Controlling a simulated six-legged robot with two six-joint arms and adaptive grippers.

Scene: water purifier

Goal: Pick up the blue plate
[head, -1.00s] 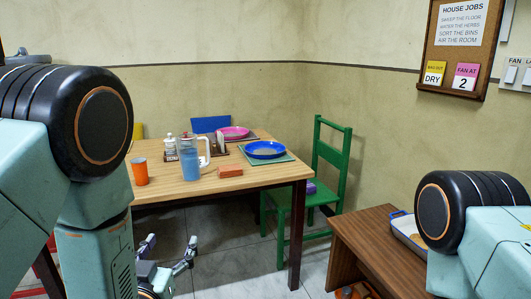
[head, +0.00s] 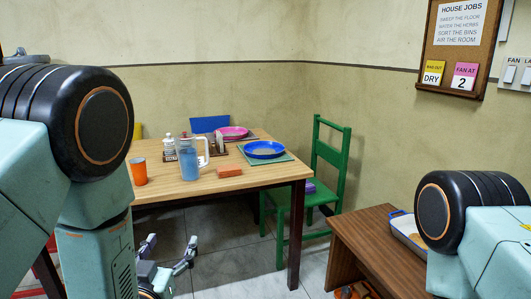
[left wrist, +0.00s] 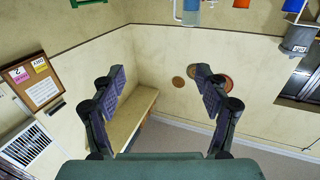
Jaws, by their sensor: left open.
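The blue plate (head: 265,149) lies on a green placemat (head: 286,158) at the right back of the wooden table (head: 219,182) in the head view. My left gripper (head: 169,250) is low in front of the table, below the tabletop level and well apart from the plate. Its two fingers are spread and empty. In the left wrist view the open fingers (left wrist: 160,76) frame wall and a bench, with no plate between them. My right gripper does not show.
A pink plate (head: 233,132), a jug of blue liquid (head: 188,161), an orange cup (head: 138,172) and a brick-coloured block (head: 229,170) are on the table. A green chair (head: 328,170) stands at its right. A brown low table (head: 365,245) is at front right.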

